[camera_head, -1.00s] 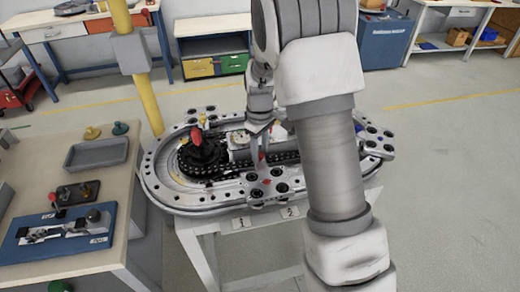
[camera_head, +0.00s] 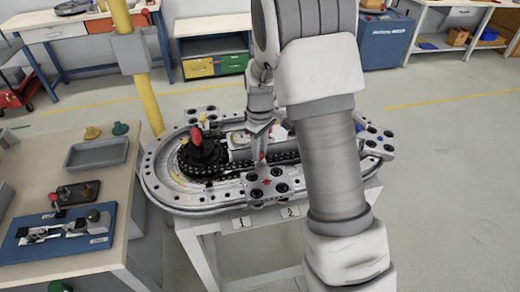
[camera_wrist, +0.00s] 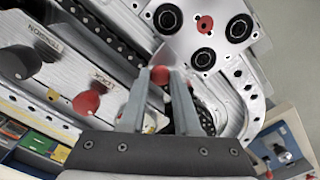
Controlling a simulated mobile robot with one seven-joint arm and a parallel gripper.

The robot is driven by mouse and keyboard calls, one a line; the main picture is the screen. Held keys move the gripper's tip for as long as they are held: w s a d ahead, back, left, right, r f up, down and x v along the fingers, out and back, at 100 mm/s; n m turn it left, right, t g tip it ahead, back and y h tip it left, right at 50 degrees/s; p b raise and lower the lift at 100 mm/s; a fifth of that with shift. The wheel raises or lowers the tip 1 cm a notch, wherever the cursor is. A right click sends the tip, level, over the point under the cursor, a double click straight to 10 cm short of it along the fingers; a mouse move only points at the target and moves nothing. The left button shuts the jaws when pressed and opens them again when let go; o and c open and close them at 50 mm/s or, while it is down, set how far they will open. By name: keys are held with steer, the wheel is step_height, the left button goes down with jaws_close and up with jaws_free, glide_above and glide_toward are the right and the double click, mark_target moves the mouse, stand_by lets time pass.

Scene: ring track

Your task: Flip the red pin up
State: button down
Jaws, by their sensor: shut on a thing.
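The red pin shows as a red ball-shaped head (camera_wrist: 160,75) in the wrist view, between the tips of my gripper's fingers. My gripper (camera_wrist: 158,84) is shut on it. In the head view, my gripper (camera_head: 260,150) reaches down over the near-right part of the ring track (camera_head: 160,190), with a bit of red between its fingers. The pin's lower part is hidden by the fingers, and its tilt cannot be told. A second red ball knob (camera_wrist: 86,102) sits left of the fingers in the wrist view, by a "LOCK" label.
A plate with black round holes and a red centre (camera_wrist: 205,24) lies just beyond the fingers. A black sprocket (camera_head: 203,155) and chain stand left of my gripper. A yellow post (camera_head: 137,70) and a workbench (camera_head: 115,185) are farther left.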

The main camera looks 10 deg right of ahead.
stand_by(0.5)
step_height(320, 180, up, 2)
steer(key=shift+p, duration=0.4)
steer(key=c, duration=0.6)
jaws_free()
steer(key=shift+f, duration=0.1)
step_height(320, 180, up, 18)
steer(key=shift+f, duration=0.25)
